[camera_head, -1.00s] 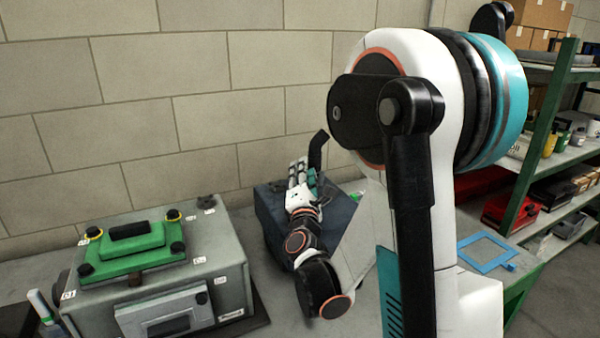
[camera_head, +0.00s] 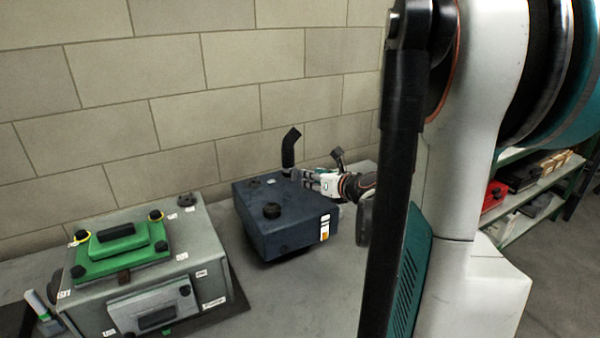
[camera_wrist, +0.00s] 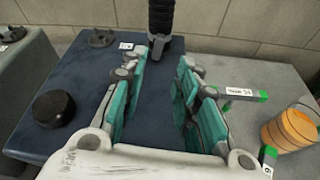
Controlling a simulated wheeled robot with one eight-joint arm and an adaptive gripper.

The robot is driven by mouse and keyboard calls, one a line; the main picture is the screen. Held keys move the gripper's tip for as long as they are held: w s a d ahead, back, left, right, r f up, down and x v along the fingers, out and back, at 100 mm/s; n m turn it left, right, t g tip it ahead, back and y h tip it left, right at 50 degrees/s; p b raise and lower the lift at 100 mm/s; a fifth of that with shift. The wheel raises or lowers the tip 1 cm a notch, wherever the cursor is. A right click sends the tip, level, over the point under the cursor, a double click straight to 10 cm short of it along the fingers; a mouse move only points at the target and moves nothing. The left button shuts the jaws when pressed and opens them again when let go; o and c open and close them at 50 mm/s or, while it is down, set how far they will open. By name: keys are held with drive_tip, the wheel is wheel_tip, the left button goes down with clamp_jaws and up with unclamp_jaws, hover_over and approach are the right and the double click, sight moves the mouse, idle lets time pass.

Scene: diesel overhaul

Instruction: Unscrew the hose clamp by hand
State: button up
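A black bent hose (camera_head: 290,148) rises from the back of a dark blue box (camera_head: 290,232). In the wrist view the hose (camera_wrist: 161,14) stands upright beyond my fingertips. A dark ring or collar (camera_wrist: 163,42) sits at its foot; I cannot clearly make out the clamp or its screw. My gripper (camera_wrist: 170,58) is open and empty, with its teal-padded fingers apart and pointing at the hose's foot. In the head view my gripper (camera_head: 306,178) is low over the box's right rear part, close to the hose. Whether a fingertip touches it cannot be told.
A grey box (camera_head: 205,235) with a green top unit (camera_head: 125,250) stands to the left. A black knob (camera_wrist: 53,108) is on the blue box's top. A block wall is behind.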

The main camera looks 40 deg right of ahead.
sight(295, 174)
drive_tip(key=shift+x, duration=0.8)
drive_tip(key=shift+b+x, duration=1.4)
drive_tip(key=shift+x, duration=2.5)
drive_tip(key=shift+a+r, duration=0.1)
clamp_jaws()
drive_tip(key=n+h, duration=0.1)
drive_tip(key=n, duration=0.2)
drive_tip(key=shift+w+a+h+b, duration=0.1)
drive_tip(key=shift+a+h+b, duration=0.25)
drive_tip(key=shift+h+b, duration=0.05)
drive_tip(key=n, duration=0.1)
drive_tip(key=n+h+b, duration=0.1)
drive_tip(key=shift+a+f+n+g, duration=0.1)
drive_tip(key=shift+f+n+g, duration=0.1)
drive_tip(key=shift+n+g, duration=0.1)
drive_tip(key=shift+r+n+h, duration=0.1)
drive_tip(key=shift+n+h, duration=0.4)
drive_tip(key=shift+n, duration=0.1)
